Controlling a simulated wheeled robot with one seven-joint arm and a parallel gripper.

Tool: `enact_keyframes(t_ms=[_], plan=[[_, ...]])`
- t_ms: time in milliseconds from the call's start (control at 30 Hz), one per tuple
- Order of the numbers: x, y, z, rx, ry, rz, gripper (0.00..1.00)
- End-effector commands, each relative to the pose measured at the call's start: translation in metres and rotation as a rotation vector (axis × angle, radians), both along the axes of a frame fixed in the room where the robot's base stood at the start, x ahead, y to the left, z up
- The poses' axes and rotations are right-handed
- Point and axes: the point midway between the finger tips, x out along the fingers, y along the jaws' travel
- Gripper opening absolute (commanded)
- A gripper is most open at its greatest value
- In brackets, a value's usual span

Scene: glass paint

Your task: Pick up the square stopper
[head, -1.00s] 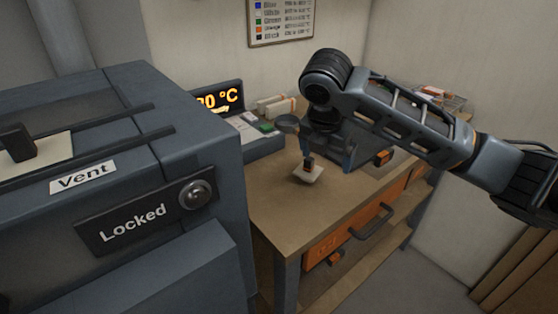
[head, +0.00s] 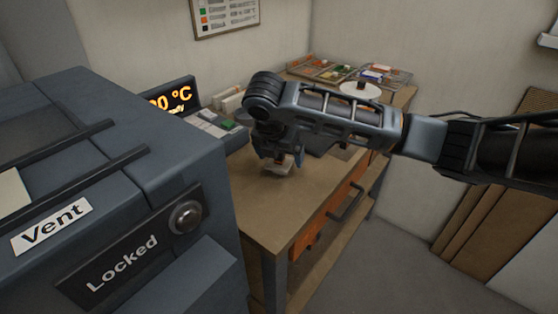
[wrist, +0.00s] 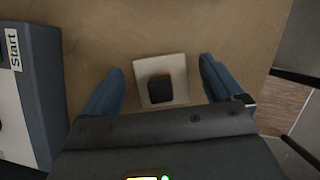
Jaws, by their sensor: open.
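The square stopper is a pale square plate (wrist: 178,66) with a dark block-shaped handle (wrist: 160,88) on top. It lies on the wooden bench (head: 282,222); in the head view its pale plate (head: 272,171) shows only partly below my gripper. My gripper (head: 281,160) is low over the bench at the stopper. In the wrist view my gripper (wrist: 160,77) is open, with one blue finger on each side of the plate and a gap on both sides. The handle sits between the fingers, and nothing is gripped.
The grey furnace marked Vent and Locked (head: 150,200) stands at the left. A control box with an orange display (head: 175,97) is behind it on the bench. Trays with coloured pieces (head: 345,70) and a round white disc with a dark handle (head: 359,91) are at the back.

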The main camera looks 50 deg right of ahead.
Motion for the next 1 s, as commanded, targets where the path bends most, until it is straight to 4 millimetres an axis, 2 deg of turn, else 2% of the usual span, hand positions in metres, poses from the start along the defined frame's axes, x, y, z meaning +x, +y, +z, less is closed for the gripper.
enact_keyframes(t_ms=[300, 900, 1000], plan=[[0.0007, -0.0023, -0.0059, -0.001, 0.0, 0.0, 0.94], [0.0007, -0.0021, -0.0056, -0.001, 0.0, 0.0, 0.36], [0.0008, -0.0022, -0.0053, -0.001, 0.0, 0.0, 0.31]])
